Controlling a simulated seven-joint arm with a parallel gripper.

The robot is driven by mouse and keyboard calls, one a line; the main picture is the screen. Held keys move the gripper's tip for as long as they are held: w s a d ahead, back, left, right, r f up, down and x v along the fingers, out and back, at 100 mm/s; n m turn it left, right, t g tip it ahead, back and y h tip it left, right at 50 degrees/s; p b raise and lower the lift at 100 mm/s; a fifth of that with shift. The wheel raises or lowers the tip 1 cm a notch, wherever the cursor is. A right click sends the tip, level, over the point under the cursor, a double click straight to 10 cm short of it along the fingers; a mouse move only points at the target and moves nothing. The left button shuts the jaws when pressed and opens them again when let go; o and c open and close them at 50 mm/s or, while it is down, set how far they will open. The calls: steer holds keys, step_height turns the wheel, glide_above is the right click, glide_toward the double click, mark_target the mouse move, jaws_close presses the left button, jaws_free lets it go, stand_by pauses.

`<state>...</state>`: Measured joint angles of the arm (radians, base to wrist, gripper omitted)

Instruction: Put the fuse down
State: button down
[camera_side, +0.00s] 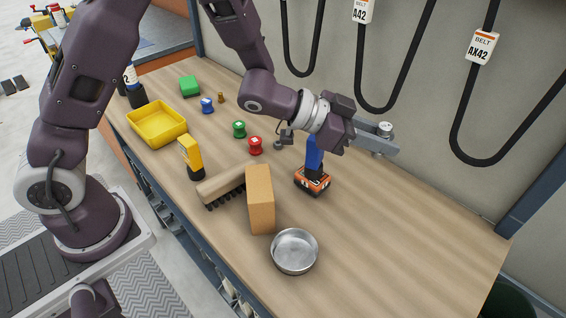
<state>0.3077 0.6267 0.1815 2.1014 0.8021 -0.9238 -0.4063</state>
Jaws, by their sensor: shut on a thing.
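My gripper (384,142) points to the right above the bench, with its jaws shut on a small grey metallic cylinder that appears to be the fuse (385,129). The cylinder's top sticks up above the fingers. The fuse looks held above the bench surface, though the exact height is hard to tell.
The wooden bench (420,235) is clear to the right. An orange-and-blue drill (314,180) stands below my wrist, its top hidden. A metal bowl (295,251), tan block (260,200), brush (222,184), spools (255,146) and yellow bin (157,125) lie leftward. Belts (482,48) hang behind.

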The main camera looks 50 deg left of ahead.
steer(key=w+a+r+n+t+y, duration=0.1)
steer(key=a+r+n+t+y, duration=0.2)
steer(key=a, duration=0.8)
steer(key=w+a+r+n+t+y, duration=0.1)
steer(key=a+r+n+y, duration=0.35)
steer(key=a, duration=0.75)
steer(key=s+a+f+m+h, duration=0.1)
steer(key=s+f+m+h, duration=0.15)
steer(key=s, duration=0.55)
steer(key=w+a+f+n+g+y, duration=0.1)
steer(key=w+a+f+n+y, duration=0.2)
steer(key=a+n+y, duration=0.3)
steer(key=w+a+f+n+g+y, duration=0.1)
steer(key=w+a+f+n+y, duration=0.25)
steer(key=a+y, duration=0.35)
steer(key=s+a+f+n+g+y, duration=0.45)
steer(key=s+a+n+g, duration=0.5)
steer(key=a, duration=0.25)
steer(key=shift+n+t+y, duration=0.25)
steer(key=shift+n, duration=0.15)
steer(key=f, duration=0.9)
steer(key=shift+s+d+f, duration=0.1)
steer(key=shift+s+f, duration=0.25)
